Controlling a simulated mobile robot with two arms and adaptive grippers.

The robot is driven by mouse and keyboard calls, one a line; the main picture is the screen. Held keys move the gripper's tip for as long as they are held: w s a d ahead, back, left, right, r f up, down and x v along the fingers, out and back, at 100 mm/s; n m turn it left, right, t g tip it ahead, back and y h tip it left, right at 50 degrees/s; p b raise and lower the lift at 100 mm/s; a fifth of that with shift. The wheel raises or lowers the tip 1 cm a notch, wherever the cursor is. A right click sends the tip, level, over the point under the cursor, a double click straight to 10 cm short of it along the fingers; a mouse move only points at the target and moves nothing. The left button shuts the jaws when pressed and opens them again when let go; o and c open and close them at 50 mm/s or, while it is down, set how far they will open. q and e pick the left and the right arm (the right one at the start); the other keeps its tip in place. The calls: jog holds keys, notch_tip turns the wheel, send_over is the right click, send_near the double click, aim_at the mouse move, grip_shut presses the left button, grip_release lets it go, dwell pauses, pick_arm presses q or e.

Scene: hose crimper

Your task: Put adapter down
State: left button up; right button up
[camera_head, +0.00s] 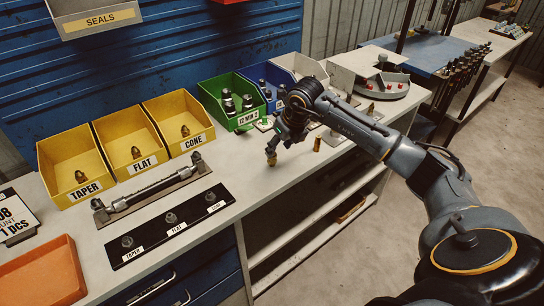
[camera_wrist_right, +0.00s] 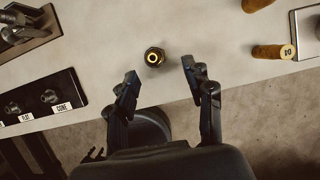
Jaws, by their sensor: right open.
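A small adapter (camera_wrist_right: 154,56) with a brass ring and dark body stands on the bench top in the wrist view, seen from above near the bench's front edge. My right gripper (camera_wrist_right: 160,72) is open, its two fingers apart on either side, with the adapter between and just beyond the tips. In the head view the right gripper (camera_head: 271,150) points down at the bench, and the brass of the adapter (camera_head: 272,160) shows just under its fingertips. Whether a finger touches it I cannot tell. My left gripper is not in view.
A black strip (camera_head: 190,226) with labelled fittings lies left on the bench. Yellow bins (camera_head: 132,143) marked TAPER, FLAT and CONE, a green bin (camera_head: 215,97) and a blue bin stand behind. A brass cylinder (camera_head: 317,144) stands to the right. Bench top (camera_head: 240,175) is clear left of the gripper.

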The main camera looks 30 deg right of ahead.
jog(key=shift+w+f, duration=0.25)
jog(key=shift+f, duration=0.4)
jog(key=x, duration=0.1)
jog(key=p+x, duration=0.2)
jog(key=x, duration=0.1)
jog(key=shift+w+a, duration=0.2)
jog(key=shift+a, duration=0.15)
jog(key=shift+w+f, duration=0.2)
jog(key=shift+f, duration=0.35)
grip_shut()
